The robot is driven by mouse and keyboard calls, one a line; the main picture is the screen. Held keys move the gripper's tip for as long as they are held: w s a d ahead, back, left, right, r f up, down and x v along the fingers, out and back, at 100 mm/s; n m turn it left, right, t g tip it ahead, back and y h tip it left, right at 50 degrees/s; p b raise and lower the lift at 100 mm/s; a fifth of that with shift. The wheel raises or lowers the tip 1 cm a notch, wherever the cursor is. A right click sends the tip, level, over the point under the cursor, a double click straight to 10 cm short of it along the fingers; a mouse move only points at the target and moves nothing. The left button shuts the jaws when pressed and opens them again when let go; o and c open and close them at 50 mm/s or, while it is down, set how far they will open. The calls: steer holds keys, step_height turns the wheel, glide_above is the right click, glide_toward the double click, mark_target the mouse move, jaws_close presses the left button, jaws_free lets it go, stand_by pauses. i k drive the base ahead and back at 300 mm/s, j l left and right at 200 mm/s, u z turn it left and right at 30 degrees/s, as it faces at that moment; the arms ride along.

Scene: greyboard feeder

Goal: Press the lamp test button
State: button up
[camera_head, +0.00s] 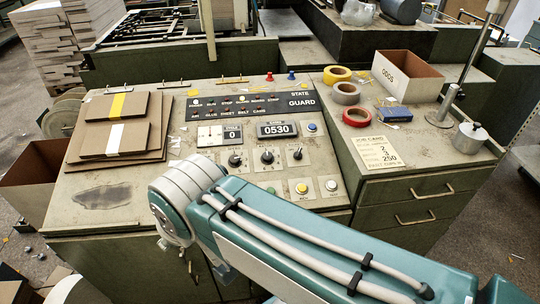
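A sloped control panel (255,160) fills the middle of the head view. A blue button (311,127) sits right of the 0530 display (278,129). A yellow button (301,188) and a white button (332,185) sit on small plates at the panel's lower right. The small labels are too blurred to tell which button is the lamp test. A black lamp strip marked STATE and GUARD (255,105) runs along the top. My teal arm crosses the lower part of the view in front of the panel; my gripper is not in view.
Tape rolls (346,93), an ODDS box (407,76), a card (377,153) and a metal pot (470,138) on the right worktop. A red knob (269,77) stands at the panel's back edge.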

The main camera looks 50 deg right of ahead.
mark_target(332, 184)
steer(key=z, duration=2.3)
